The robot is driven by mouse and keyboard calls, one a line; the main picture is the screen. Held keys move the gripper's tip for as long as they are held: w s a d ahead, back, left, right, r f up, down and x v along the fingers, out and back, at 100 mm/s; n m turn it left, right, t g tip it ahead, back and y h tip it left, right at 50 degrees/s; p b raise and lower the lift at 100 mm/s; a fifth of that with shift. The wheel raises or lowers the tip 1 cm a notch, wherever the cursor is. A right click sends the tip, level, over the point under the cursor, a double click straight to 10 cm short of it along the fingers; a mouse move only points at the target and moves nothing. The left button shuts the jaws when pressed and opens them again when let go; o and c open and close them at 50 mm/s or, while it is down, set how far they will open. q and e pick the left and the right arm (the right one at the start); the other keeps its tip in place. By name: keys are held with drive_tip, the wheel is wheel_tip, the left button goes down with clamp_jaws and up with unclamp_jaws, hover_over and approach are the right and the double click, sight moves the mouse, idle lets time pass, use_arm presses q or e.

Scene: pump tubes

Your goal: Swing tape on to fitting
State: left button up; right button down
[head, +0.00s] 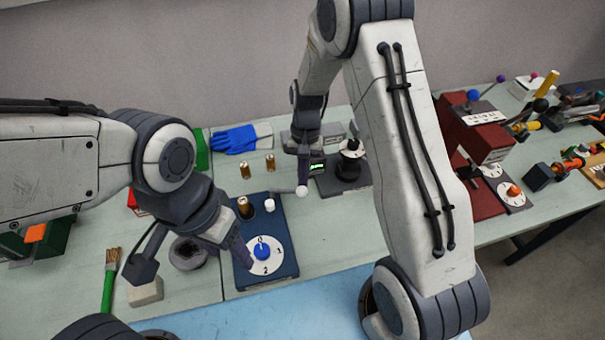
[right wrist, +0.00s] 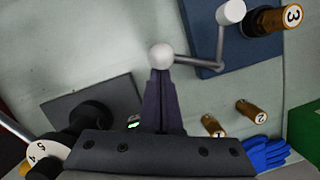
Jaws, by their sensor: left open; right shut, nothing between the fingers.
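A blue base (head: 284,274) carries a grey crank arm (head: 285,191) with a white ball end (head: 302,191) and a white cylinder (head: 270,205) at its other end. The brass fitting marked 3 (right wrist: 272,19) stands on the base beside the cylinder. Brass fittings 1 (right wrist: 213,126) and 2 (right wrist: 250,111) stand apart on the table. My right gripper (right wrist: 160,82) is shut and empty, its tips at the white ball (right wrist: 161,56); I cannot tell if they touch. My left gripper (head: 246,260) is open over the base, beside the blue dial knob (head: 263,251). No tape shows.
A dark block with a black post (head: 347,165) stands right of my right gripper. Blue gloves (head: 238,140) lie at the back. A brush (head: 110,280) and a dark round holder (head: 187,254) are left of the base. Red boxes (head: 480,130) stand further right.

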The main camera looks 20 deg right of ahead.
drive_tip(key=s+m, duration=0.1)
drive_tip(key=s+m+y, duration=0.1)
drive_tip(key=m, duration=0.1)
drive_tip(key=shift+s+a+m+p, duration=0.3)
drive_tip(key=shift+s+a, duration=0.05)
drive_tip(key=shift+a, duration=0.05)
drive_tip(key=shift+s+a+m+t, duration=0.3)
drive_tip(key=shift+s+a+m, duration=0.15)
drive_tip(key=shift+m, duration=0.4)
drive_tip(key=shift+s+a+m+t, duration=0.3)
drive_tip(key=shift+s+m, duration=0.25)
drive_tip(key=shift+m, duration=0.3)
drive_tip(key=w+d+r, duration=0.3)
drive_tip(key=d+r, duration=0.2)
drive_tip(key=r, duration=0.4)
drive_tip(key=shift+w+d+b, duration=0.15)
drive_tip(key=shift+w+b, duration=0.1)
drive_tip(key=shift+b, duration=0.1)
